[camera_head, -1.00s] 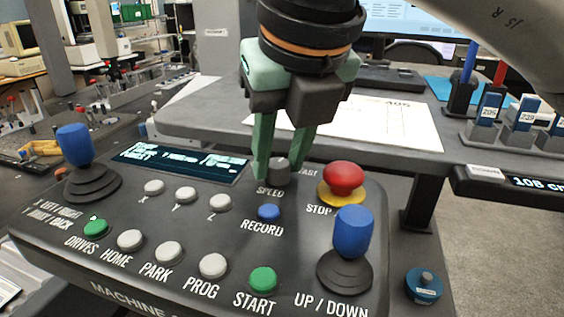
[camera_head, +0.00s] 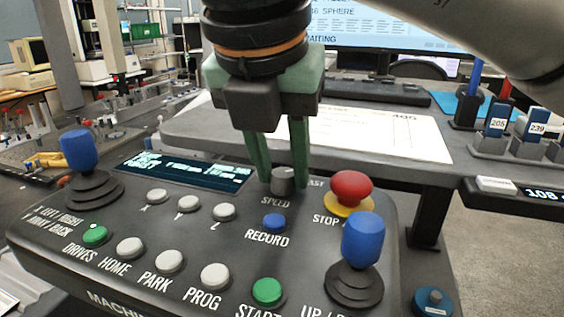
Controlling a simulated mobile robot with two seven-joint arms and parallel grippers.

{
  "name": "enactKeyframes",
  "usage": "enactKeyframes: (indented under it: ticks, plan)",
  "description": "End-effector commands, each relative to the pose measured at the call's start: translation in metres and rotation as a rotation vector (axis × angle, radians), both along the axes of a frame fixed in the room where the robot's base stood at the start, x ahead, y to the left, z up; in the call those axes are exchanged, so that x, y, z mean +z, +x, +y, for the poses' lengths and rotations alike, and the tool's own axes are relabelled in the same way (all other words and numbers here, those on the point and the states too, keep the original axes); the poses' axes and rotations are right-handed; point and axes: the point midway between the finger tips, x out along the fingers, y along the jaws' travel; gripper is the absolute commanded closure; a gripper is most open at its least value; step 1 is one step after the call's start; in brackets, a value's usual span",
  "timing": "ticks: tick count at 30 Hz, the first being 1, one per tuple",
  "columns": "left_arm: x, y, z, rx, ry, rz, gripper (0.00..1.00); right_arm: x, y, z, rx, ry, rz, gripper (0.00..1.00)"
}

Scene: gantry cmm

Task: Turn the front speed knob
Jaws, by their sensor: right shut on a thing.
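The speed knob (camera_head: 283,182) is a small dark grey cylinder on the sloped black control panel (camera_head: 75,270), above the word SPEED. My right gripper (camera_head: 283,185) reaches down from above with two green fingers. The fingers are shut on the knob, with its front face showing between and just in front of the tips. The knob's rear side is hidden. My left gripper is not in view.
Close to the knob are the red stop button (camera_head: 351,188) at its right, the blue record button (camera_head: 274,222) in front and the display (camera_head: 183,170) at its left. Two blue joysticks (camera_head: 362,240) (camera_head: 79,150) stand up from the panel. A grey table (camera_head: 200,128) lies behind.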

Motion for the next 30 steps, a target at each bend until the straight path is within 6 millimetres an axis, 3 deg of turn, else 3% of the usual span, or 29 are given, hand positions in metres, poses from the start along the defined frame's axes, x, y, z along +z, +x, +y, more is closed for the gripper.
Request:
enactKeyframes:
  ticks: [14,15,22,30]
  plan:
    - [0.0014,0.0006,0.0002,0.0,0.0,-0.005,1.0,0.0001,0.0,0.0,-0.011,0.0,0.001,1.0]
    - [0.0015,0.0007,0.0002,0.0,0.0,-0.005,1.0,0.0002,-0.0001,0.0,-0.011,0.0,0.001,0.61]
    - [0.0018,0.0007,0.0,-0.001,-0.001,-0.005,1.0,0.0001,0.0,0.0,-0.01,0.0,0.001,0.36]
    - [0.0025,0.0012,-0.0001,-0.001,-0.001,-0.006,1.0,0.0011,-0.0003,0.0002,-0.009,0.001,0.0,0.36]
